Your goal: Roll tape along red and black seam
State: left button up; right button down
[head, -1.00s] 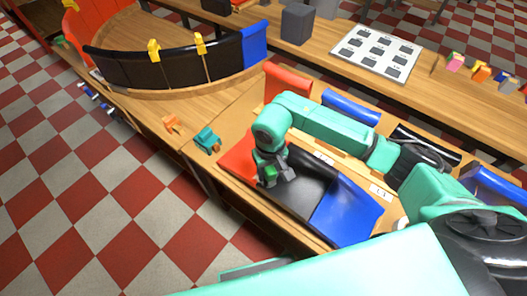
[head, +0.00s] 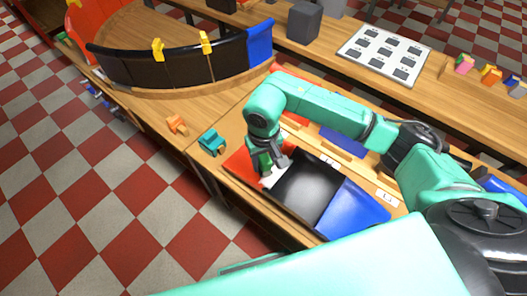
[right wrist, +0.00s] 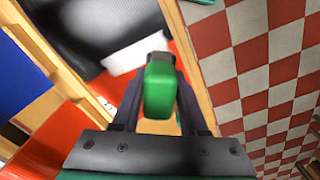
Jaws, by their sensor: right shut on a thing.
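A red panel (head: 243,167), a black panel (head: 308,190) and a blue panel (head: 354,212) lie side by side on the near bench in the head view. My right gripper (head: 264,166) is over the red and black seam. It is shut on a green tape roller (right wrist: 158,92), seen between its fingers in the right wrist view. A white tape strip (head: 275,173) shows beside the gripper; it also shows in the right wrist view (right wrist: 128,58) along the edge of the black panel (right wrist: 88,28). The roller's underside is hidden. My left gripper is not in view.
A teal clamp (head: 212,142) and an orange clamp (head: 177,124) stand on the bench to the left. A curved black wall with yellow clamps (head: 157,50) stands behind them. A white sheet with grey patches (head: 385,53) lies on the far bench.

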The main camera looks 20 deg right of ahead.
aim_at(263, 157)
jog(key=shift+w+r+p, duration=0.15)
jog(key=shift+r+p, duration=0.15)
jog(key=shift+r, duration=1.3)
